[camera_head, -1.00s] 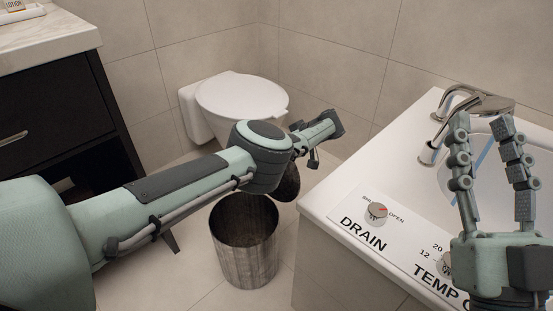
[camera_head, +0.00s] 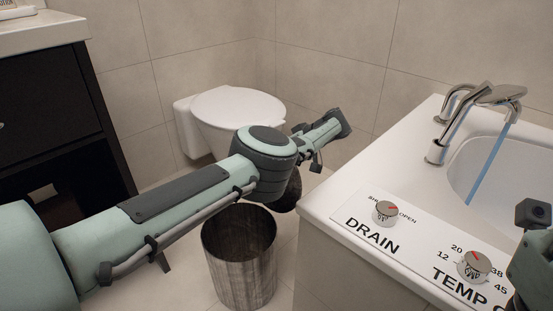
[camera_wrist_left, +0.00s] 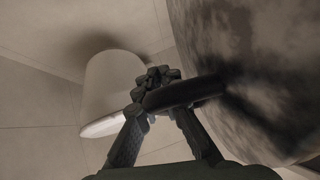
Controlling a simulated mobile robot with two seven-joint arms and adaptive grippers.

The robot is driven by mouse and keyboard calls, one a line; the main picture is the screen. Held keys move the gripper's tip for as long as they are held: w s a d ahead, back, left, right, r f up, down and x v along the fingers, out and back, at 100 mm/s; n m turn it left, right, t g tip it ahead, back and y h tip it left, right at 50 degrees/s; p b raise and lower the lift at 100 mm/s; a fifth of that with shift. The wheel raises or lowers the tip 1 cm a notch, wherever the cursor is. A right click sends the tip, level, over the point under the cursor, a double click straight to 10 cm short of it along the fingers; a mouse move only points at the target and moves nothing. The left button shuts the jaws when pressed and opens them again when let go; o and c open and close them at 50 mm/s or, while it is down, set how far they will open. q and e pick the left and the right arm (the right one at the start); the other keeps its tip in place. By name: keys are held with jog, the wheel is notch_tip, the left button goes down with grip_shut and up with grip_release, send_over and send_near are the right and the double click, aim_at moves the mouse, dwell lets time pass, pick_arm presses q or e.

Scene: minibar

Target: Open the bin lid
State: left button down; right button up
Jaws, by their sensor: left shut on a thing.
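The bin (camera_head: 240,265) is a brown, streaked metal cylinder on the floor, left of the bath. Its mouth shows dark, partly behind my left arm. A dark rounded piece (camera_head: 290,196), apparently the lid, shows behind the arm above the bin's right side; most of it is hidden. In the left wrist view my left gripper (camera_wrist_left: 158,82) is shut on a dark projecting piece (camera_wrist_left: 200,90), seemingly the lid's edge or handle. It joins a large mottled curved surface (camera_wrist_left: 255,60) at right. My right gripper's fingers are out of view.
The white toilet (camera_head: 235,110) stands behind the bin. The bath (camera_head: 325,195) with drain knob (camera_head: 385,210), temperature knob (camera_head: 474,264) and running tap (camera_head: 460,115) lies at right. A dark cabinet (camera_head: 45,110) stands at left. Bare floor shows around the bin.

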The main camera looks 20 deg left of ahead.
pick_arm(q)
jog(key=c, duration=1.9)
grip_release()
jog(key=shift+d, duration=0.15)
jog(key=shift+r, duration=0.15)
notch_tip(320, 180, up, 9)
jog(key=shift+f, duration=0.2)
jog(key=shift+r, duration=0.6)
